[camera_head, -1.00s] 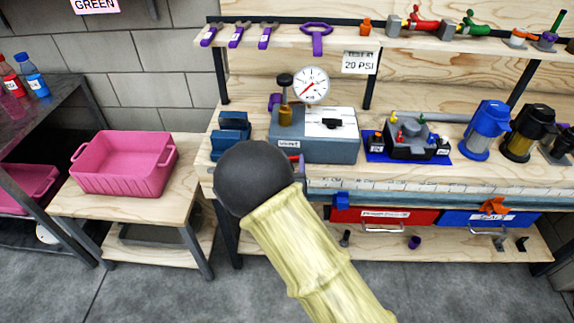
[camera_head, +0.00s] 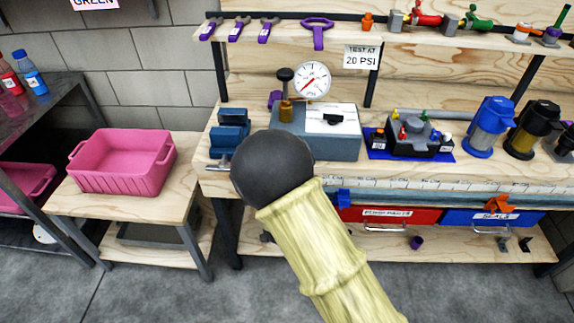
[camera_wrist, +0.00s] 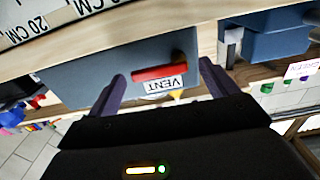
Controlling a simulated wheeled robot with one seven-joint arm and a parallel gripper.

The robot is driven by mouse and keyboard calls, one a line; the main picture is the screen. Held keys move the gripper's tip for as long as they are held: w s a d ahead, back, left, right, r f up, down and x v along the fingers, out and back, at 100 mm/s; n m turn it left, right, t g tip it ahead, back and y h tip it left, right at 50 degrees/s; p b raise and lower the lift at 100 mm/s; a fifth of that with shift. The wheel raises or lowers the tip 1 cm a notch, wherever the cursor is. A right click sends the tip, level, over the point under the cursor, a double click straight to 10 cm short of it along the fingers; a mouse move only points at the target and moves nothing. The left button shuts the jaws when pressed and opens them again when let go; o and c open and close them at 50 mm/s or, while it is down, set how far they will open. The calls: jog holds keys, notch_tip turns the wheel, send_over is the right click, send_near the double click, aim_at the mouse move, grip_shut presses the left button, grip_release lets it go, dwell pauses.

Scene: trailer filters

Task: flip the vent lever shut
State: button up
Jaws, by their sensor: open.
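The red vent lever (camera_wrist: 160,73) shows in the wrist view on the front face of the blue-grey test box (camera_wrist: 75,82), beside a white VENT label (camera_wrist: 165,85). My gripper (camera_wrist: 163,75) is open, with one dark finger on each side of the lever and label. I cannot tell whether the fingers touch the box. In the head view the test box (camera_head: 345,148) stands on the bench with a pressure gauge (camera_head: 312,80) and a black knob on top. My dark wrist and pale arm hide the lever and the gripper there.
A blue vise-like block (camera_head: 230,132) stands just left of the box. A black fixture on a blue mat (camera_head: 377,153) is to its right, then blue and black filter housings (camera_head: 487,128). A ruler strip (camera_head: 480,177) runs along the bench's front edge. A pink bin (camera_head: 122,162) sits on the left table.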

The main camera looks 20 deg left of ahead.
jog(key=p+v, duration=0.2)
jog(key=v, duration=1.5)
jog(key=shift+s, duration=0.15)
jog(key=w+d+f+m+g+h, duration=0.2)
jog(key=w+d+m+g+h, duration=0.1)
jog(key=w+d+g, duration=0.65)
jog(key=s+d+r+g+h, duration=0.1)
jog(key=s+d+r+g, duration=0.2)
jog(key=s+d, duration=0.5)
jog(key=s+d+r+g, duration=0.2)
jog(key=s+d+r, duration=0.15)
jog(key=d, duration=0.85)
notch_tip(320, 180, up, 17)
jog(key=p, duration=1.8)
jog(key=shift+s, duration=0.2)
